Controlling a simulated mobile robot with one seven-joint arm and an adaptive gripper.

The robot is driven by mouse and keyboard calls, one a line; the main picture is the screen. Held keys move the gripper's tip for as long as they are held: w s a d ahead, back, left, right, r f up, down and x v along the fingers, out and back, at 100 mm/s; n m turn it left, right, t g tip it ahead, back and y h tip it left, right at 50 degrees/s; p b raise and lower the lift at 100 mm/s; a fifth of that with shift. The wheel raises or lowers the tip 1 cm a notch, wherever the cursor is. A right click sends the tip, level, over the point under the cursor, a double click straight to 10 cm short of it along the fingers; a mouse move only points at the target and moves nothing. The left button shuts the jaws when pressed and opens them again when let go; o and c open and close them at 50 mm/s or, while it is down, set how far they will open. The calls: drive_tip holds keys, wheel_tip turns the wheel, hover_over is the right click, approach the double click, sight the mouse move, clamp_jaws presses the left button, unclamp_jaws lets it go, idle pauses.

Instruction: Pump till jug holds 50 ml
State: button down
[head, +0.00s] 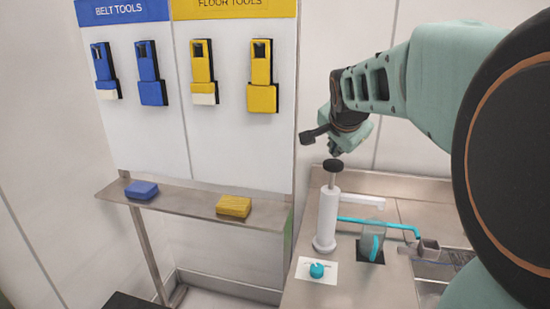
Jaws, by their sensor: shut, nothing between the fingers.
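The white pump (327,218) stands upright on the metal counter, with a black knob (333,166) on a raised grey rod. Its white spout (361,198) points right, over the jug. My gripper (335,150) is shut and empty, just above the black knob. I cannot tell whether it touches the knob.
A teal knob (317,270) sits on a white plate in front of the pump. A teal pipe (385,225) runs behind the jug to the right. A shelf (185,199) at left holds a blue block (141,190) and a yellow block (234,206). Tools hang above it.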

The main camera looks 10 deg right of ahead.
sight(335, 166)
drive_tip(key=shift+f, duration=0.15)
drive_tip(key=shift+f+b, duration=0.3)
drive_tip(key=shift+b, duration=0.3)
drive_tip(key=shift+f+b, duration=2.05)
drive_tip(key=shift+f, duration=0.2)
idle(1.3)
drive_tip(key=shift+r, duration=0.1)
drive_tip(key=shift+r+p, duration=1.65)
drive_tip(key=shift+r, duration=0.9)
drive_tip(key=shift+r+p, duration=1.65)
drive_tip(key=shift+r, duration=0.9)
